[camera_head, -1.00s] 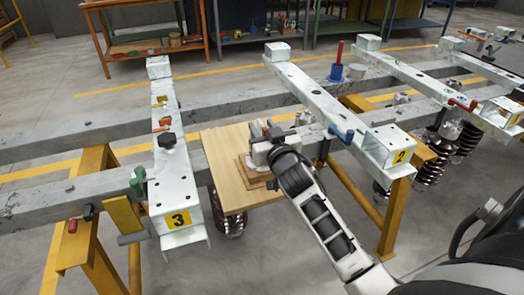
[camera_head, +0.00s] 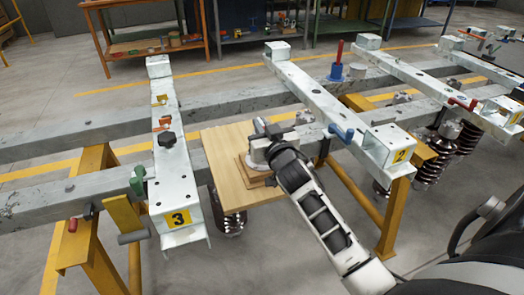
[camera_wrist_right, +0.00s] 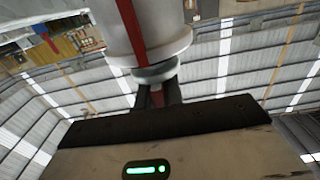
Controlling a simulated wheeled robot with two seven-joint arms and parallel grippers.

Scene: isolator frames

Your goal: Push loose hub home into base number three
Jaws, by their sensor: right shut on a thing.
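Base number three is the pale steel beam (camera_head: 166,190) with the yellow "3" label at the left. In the right wrist view my right gripper (camera_wrist_right: 158,95) is shut at a pale flanged cylinder with a red stripe (camera_wrist_right: 145,30), which I take for the loose hub. In the head view my wrist largely hides the held part. My left gripper is not in view.
The wooden board (camera_head: 225,170) carries small stacked wooden blocks (camera_head: 252,178) under my gripper. Beam number two (camera_head: 330,105) with a blue clamp (camera_head: 341,133) stands to the right. Orange clamps and a green handle (camera_head: 138,180) sit along beam three.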

